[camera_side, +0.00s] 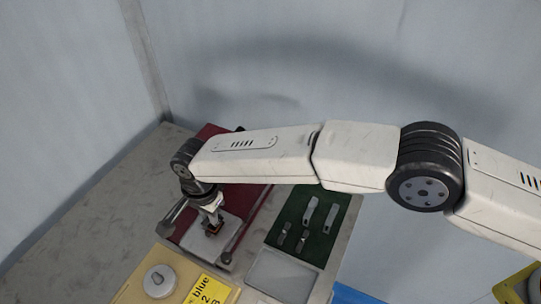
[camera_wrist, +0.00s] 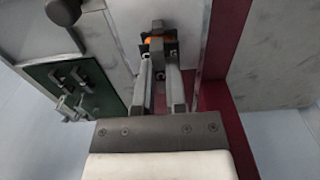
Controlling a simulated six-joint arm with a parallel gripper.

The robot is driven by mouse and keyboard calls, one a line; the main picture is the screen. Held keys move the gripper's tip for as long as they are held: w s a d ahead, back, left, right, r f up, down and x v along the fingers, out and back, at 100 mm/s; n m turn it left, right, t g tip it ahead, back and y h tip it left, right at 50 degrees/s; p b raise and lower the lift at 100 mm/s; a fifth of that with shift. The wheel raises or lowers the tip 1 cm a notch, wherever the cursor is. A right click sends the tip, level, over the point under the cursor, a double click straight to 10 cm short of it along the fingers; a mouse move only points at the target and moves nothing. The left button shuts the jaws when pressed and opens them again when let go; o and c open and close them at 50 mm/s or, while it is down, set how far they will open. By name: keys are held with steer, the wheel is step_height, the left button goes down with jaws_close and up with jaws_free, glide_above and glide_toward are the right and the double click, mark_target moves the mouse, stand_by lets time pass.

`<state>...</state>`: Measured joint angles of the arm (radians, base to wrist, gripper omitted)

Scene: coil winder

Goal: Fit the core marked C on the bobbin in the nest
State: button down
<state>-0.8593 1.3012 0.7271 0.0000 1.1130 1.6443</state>
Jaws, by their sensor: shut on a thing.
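My gripper (camera_side: 212,218) points down over the light grey plate of the winder at the left. In the wrist view my gripper's two fingers (camera_wrist: 160,98) reach forward and are shut on a small dark part. An orange coil or bobbin (camera_wrist: 158,40) shows at the fingertips, with dark pieces around it. The fingers hide much of the held part, and no letter C can be read. I cannot tell whether the held part touches the bobbin.
A dark green mat (camera_side: 308,228) holds several grey metal pieces to the right. A pale grey tray (camera_side: 283,275) lies in front of it. A yellow card (camera_side: 208,291) reads "blue 2". A dark red strip (camera_side: 250,200) lies behind.

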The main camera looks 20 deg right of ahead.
steer(key=shift+f, duration=0.45)
steer(key=c, duration=0.6)
jaws_free()
steer(key=shift+r, duration=3.95)
